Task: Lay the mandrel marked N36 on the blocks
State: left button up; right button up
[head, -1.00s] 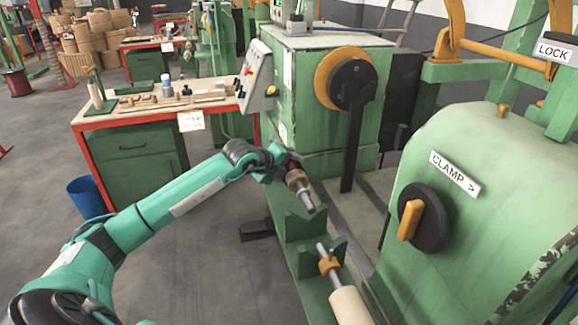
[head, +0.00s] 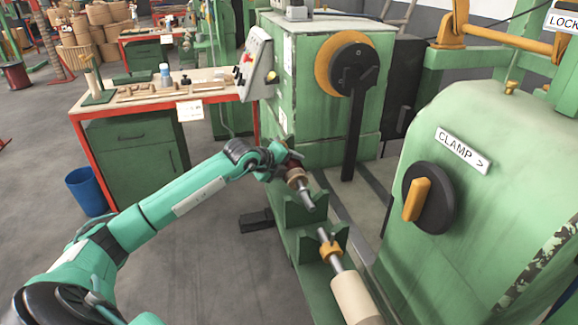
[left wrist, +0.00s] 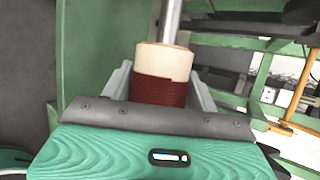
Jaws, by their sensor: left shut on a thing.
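My left gripper (head: 283,166) reaches in from the left, above the far end of the green bed. It is shut on a tan and dark-red handle-like cylinder (head: 297,180) with a steel shaft pointing toward the blocks. In the left wrist view this cylinder (left wrist: 165,62) is cream with a dark-red band, and the steel rod leaves its end. Notched green blocks (head: 334,233) stand on the bed below. A cream roll (head: 352,295) with an orange collar and steel shaft lies in line at the near block. Whether the two are one mandrel is unclear. No N36 mark is readable. My right gripper is not in view.
A green machine with a black lever (head: 357,120) stands behind the bed. A green housing with a CLAMP plate (head: 463,150) and orange knob (head: 417,199) stands at the right. A red-framed workbench (head: 160,105) and blue bin (head: 87,191) are at the left; the floor between is clear.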

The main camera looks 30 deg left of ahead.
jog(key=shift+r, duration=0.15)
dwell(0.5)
pick_arm(q)
jog(key=shift+s+f+b, duration=0.1)
jog(key=shift+f+b, duration=0.3)
jog(key=shift+b, duration=0.05)
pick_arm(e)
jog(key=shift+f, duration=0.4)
pick_arm(q)
jog(key=o, duration=1.6)
jog(key=shift+f, duration=0.15)
jog(key=shift+s+a+r, duration=0.1)
jog(key=shift+s+r, duration=0.15)
jog(key=shift+b+v, duration=0.5)
jog(key=shift+v, duration=6.15)
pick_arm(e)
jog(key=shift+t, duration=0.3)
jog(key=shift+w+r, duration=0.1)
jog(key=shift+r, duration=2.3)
